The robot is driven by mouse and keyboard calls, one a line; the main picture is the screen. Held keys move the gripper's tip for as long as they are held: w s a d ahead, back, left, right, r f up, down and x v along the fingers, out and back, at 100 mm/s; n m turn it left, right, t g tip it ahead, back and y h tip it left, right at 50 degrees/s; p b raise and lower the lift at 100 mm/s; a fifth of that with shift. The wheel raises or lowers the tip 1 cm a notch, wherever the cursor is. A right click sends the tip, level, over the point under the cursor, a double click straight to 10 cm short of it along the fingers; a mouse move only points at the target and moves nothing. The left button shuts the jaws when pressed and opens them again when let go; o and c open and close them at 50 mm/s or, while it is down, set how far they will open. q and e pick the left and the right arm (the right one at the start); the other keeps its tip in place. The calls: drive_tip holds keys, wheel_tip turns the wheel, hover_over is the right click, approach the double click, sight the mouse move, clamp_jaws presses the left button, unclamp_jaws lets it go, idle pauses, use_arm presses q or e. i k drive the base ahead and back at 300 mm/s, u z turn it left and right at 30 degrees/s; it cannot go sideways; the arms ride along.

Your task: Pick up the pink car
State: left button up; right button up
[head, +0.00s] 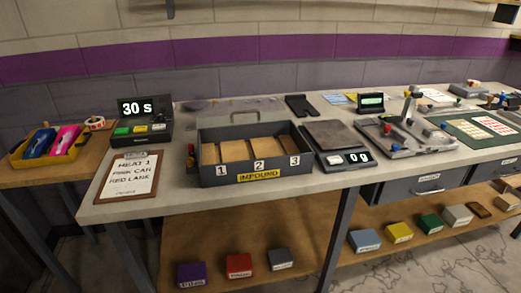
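A bright pink item (67,138), which looks like the pink car, lies in a yellow and dark tray (18,152) on the lower wooden surface at the far left. A blue item (39,143) lies beside it on its left in the same tray. The view is too small to show the details of either one. A clipboard (129,174) nearby reads "HEAT 1, PINK CAR, RED LANE". Neither of my grippers shows in the head view.
A timer (142,107) reading "30 S" stands right of the tray. A box marked "IMPOUND" (258,175) with numbered bays stands mid-table. Right of it are a scale (344,160) and a grey fixture (403,138). A low shelf (215,255) holds coloured blocks.

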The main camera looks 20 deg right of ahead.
sight(65, 142)
drive_tip(key=u, duration=1.45)
drive_tip(key=i, duration=1.5)
drive_tip(key=u, duration=0.55)
drive_tip(key=i, duration=0.65)
drive_tip(key=z, duration=0.55)
